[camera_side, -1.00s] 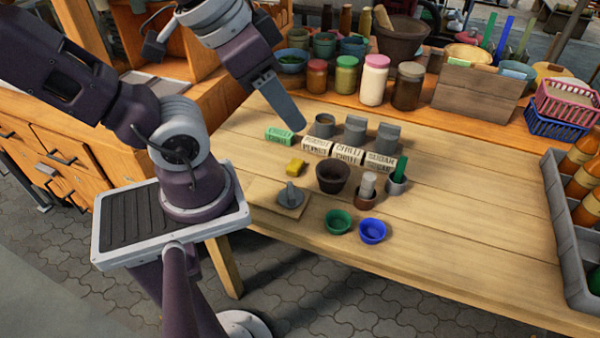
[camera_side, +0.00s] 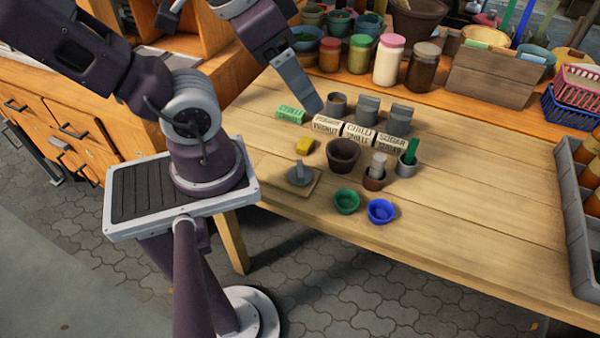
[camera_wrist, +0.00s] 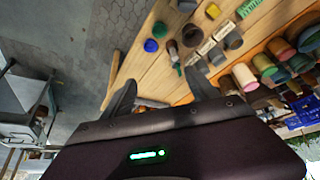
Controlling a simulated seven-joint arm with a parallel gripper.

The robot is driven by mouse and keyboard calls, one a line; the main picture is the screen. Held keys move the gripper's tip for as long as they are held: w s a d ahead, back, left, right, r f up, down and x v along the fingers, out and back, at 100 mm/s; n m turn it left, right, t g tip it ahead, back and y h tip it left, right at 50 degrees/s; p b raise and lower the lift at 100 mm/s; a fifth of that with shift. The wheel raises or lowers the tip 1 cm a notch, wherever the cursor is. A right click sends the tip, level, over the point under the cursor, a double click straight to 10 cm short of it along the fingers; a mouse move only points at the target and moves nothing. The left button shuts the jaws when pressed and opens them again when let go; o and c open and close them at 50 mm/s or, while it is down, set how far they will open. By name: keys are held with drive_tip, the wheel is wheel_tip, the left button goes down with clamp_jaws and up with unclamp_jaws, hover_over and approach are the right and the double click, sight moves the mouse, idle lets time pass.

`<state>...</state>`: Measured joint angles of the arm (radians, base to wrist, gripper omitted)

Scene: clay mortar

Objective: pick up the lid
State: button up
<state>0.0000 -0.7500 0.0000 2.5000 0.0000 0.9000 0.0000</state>
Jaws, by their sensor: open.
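The lid (camera_side: 300,175) is a grey disc with an upright knob. It lies on a small wooden board (camera_side: 277,181) near the table's front left. In the wrist view a grey shape at the top edge (camera_wrist: 187,5) looks like the lid, cut off by the frame. My gripper (camera_side: 314,104) is up at the back of the labelled blocks in the side view, apart from the lid. In the wrist view my gripper's two fingers (camera_wrist: 163,90) are spread wide with nothing between them.
A yellow block (camera_side: 305,146), dark bowl (camera_side: 342,155) and brown pot (camera_side: 374,180) stand near the lid. Green (camera_side: 346,202) and blue (camera_side: 381,211) bowls are in front. Labelled blocks (camera_side: 357,134) stand behind. The table's right half is mostly clear, up to a grey crate (camera_side: 575,225).

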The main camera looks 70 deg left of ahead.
drive_tip(key=n+g, duration=0.6)
drive_tip(key=n, duration=0.9)
hover_over(300, 168)
drive_tip(key=f, duration=2.6)
drive_tip(key=shift+w+a+f, duration=0.1)
drive_tip(key=shift+a+f, duration=0.1)
drive_tip(key=shift+f, duration=0.2)
drive_tip(key=f, duration=0.6)
drive_tip(key=shift+d+f, duration=0.2)
drive_tip(key=shift+f, duration=0.05)
drive_tip(key=c, duration=1.1)
